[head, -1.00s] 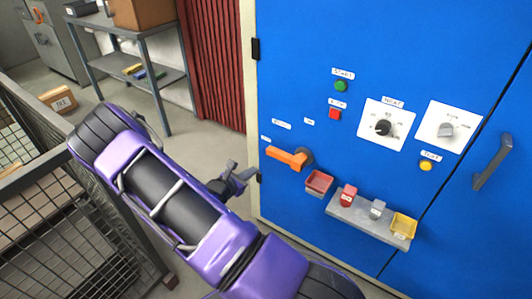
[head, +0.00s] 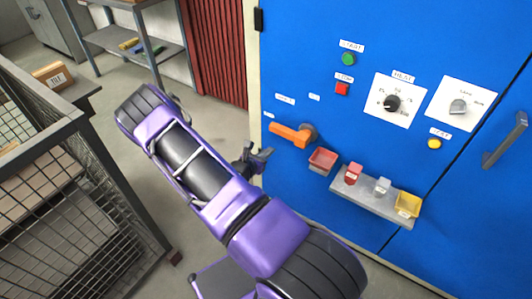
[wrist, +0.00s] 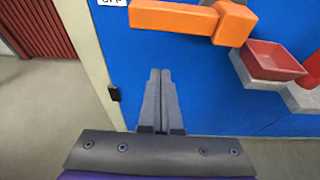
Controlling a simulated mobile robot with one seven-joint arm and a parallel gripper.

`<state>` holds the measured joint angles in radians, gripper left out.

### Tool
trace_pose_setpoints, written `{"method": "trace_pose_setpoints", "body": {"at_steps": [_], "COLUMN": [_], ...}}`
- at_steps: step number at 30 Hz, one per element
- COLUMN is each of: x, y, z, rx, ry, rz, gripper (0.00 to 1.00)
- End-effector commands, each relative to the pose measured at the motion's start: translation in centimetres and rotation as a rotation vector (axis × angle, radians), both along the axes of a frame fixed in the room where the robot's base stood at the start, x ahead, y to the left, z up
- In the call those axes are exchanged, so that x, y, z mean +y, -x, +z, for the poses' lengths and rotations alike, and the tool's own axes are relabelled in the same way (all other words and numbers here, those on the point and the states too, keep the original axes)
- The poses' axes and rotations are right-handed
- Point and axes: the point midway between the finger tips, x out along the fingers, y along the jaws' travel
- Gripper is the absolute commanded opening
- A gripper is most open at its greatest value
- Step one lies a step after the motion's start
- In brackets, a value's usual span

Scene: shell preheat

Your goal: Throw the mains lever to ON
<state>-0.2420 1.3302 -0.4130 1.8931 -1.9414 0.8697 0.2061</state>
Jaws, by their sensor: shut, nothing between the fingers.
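The mains lever is an orange handle (head: 288,134) on a dark round hub, on the left part of the blue cabinet door. It points left, towards a small label. In the wrist view the orange handle (wrist: 172,16) crosses the top, with part of a label reading "OFF" above its left end. My gripper (wrist: 160,72) is shut and empty, its fingertips below the handle and apart from it in the picture. In the head view my gripper (head: 262,158) is left of and below the lever, near the cabinet's left edge.
A red tray (head: 322,161) is fixed right of and below the lever. A grey shelf (head: 372,205) beside it carries red, grey and yellow items. Dials and buttons sit higher on the blue cabinet (head: 320,220). A mesh cage (head: 70,190) stands at the left.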

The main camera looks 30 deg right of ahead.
Motion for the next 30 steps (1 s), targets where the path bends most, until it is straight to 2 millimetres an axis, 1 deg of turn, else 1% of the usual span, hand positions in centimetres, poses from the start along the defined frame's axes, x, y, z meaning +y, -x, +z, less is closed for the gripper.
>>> {"method": "trace_pose_setpoints", "body": {"at_steps": [1, 3, 8, 9, 10, 12, 16, 20, 30], "x": [-1.2, -2.5, -5.4, -5.2, -5.2, -5.1, -5.1, -5.1, -5.1], "y": [-0.4, -0.9, -2.1, -2.3, -2.3, -2.2, -2.2, -2.1, -2.1], "z": [-0.6, -1.1, -2.2, -1.1, -0.4, 0.5, 1.7, 2.1, 2.1], "rx": [-0.001, -0.001, -0.001, -0.003, -0.003, -0.002, -0.001, 0.001, -0.002], "ry": [0.002, 0.002, 0.001, 0.001, 0.001, 0.0, 0.001, 0.0, 0.0], "rz": [-0.002, -0.003, -0.002, 0.001, 0.001, 0.0, 0.001, 0.0, 0.001], "gripper": [0.0, 0.0, 0.0, 0.0, 0.0, 0.0, 0.0, 0.0, 0.0]}}
